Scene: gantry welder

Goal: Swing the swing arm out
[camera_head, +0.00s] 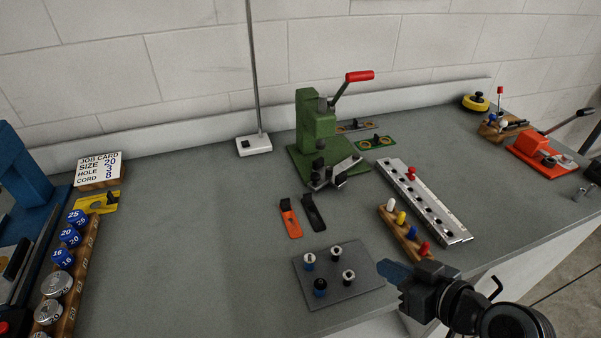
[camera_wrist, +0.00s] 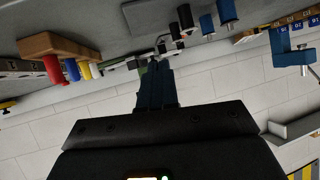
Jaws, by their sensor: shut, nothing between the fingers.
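My gripper (camera_head: 388,268) is shut and empty. It is at the front right, above the table edge, beside the grey plate with pegs. Its blue fingers (camera_wrist: 155,85) are together in the wrist view, which looks upside down. A green press (camera_head: 316,128) with a red-handled lever (camera_head: 352,80) stands at the back middle, well apart from my gripper. A silver bar-like part (camera_head: 336,172) with dark blocks sits low on its front. I cannot tell for sure which part is the swing arm. A thin upright pole (camera_head: 253,75) on a white base stands left of the press.
The grey plate with pegs (camera_head: 335,290), a wooden rack with coloured pegs (camera_head: 405,236) and a long metal strip with holes (camera_head: 425,200) lie near my gripper. Orange and black tools (camera_head: 290,218) lie before the press. An orange clamp (camera_head: 535,150) is at right. The left-middle table is clear.

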